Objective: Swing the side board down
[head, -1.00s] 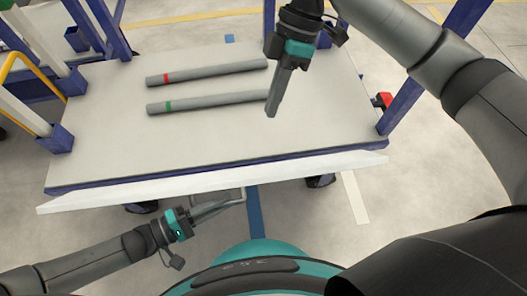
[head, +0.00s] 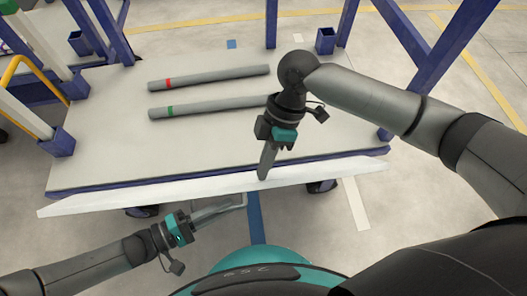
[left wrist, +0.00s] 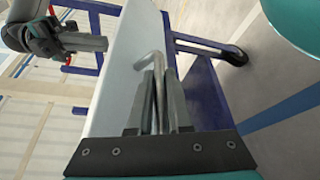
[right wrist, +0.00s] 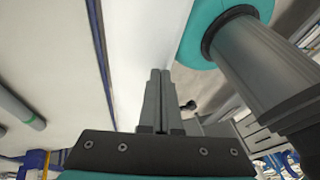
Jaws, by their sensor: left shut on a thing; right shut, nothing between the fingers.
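The side board (head: 110,202) is a long white panel along the cart's near edge in the head view. It also shows behind the fingers in the left wrist view (left wrist: 130,75) and beside them in the right wrist view (right wrist: 150,35).
The cart deck (head: 100,120) holds a red-banded pipe (head: 215,76) and a green-banded pipe (head: 215,107) behind the right gripper. Blue posts (head: 270,25) rise at the deck's corners and edges. Clear floor lies to the right of the cart.

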